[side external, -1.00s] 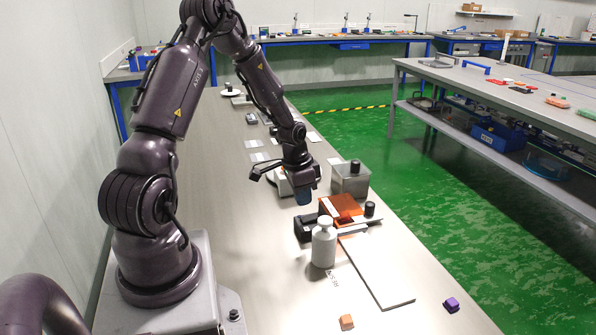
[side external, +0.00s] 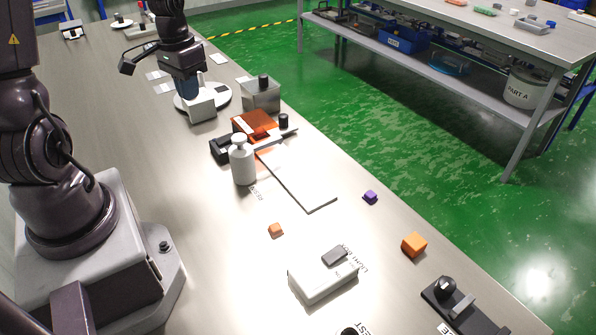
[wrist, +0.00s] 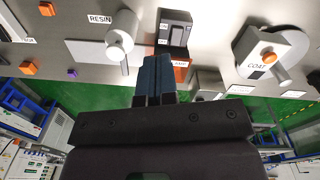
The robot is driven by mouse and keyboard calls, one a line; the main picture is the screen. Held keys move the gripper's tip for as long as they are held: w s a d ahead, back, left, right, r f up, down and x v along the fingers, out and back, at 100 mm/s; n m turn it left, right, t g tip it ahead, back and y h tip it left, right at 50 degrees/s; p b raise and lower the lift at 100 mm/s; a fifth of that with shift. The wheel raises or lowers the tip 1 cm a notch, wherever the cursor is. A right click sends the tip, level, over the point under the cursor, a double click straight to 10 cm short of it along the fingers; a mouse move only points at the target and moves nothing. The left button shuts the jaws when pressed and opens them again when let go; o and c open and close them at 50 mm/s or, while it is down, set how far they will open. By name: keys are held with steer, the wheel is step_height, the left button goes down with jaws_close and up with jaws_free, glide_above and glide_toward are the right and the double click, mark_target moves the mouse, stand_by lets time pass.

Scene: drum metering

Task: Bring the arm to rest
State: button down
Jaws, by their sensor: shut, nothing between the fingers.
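My gripper (side external: 188,93) hangs from the arm at the back left of the bench in the side external view. Its blue fingers point down and are shut with nothing between them. They appear in front of or above a white device on a round base (side external: 219,100); the exact gap is hard to judge. In the wrist view the shut fingers (wrist: 154,64) stand side by side, with a dark box (wrist: 174,29) just beyond them. The white device, labelled COAT (wrist: 268,57), is to the right there.
A white bottle (side external: 243,166), an orange case (side external: 250,124) and a grey container with a black knob (side external: 260,97) stand near the gripper. A pale flat board (side external: 300,188) and small cubes (side external: 370,197) lie toward the front.

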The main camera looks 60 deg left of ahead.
steer(key=s+d+r+m+t, duration=0.1)
steer(key=s+d+r+t, duration=0.1)
steer(key=d+r, duration=0.5)
steer(key=s+d+r+m+t, duration=0.2)
steer(key=d+r, duration=0.6)
steer(key=d, duration=0.5)
steer(key=shift+s+d+r+t, duration=0.25)
steer(key=shift+s+t, duration=0.35)
steer(key=shift+s, duration=0.3)
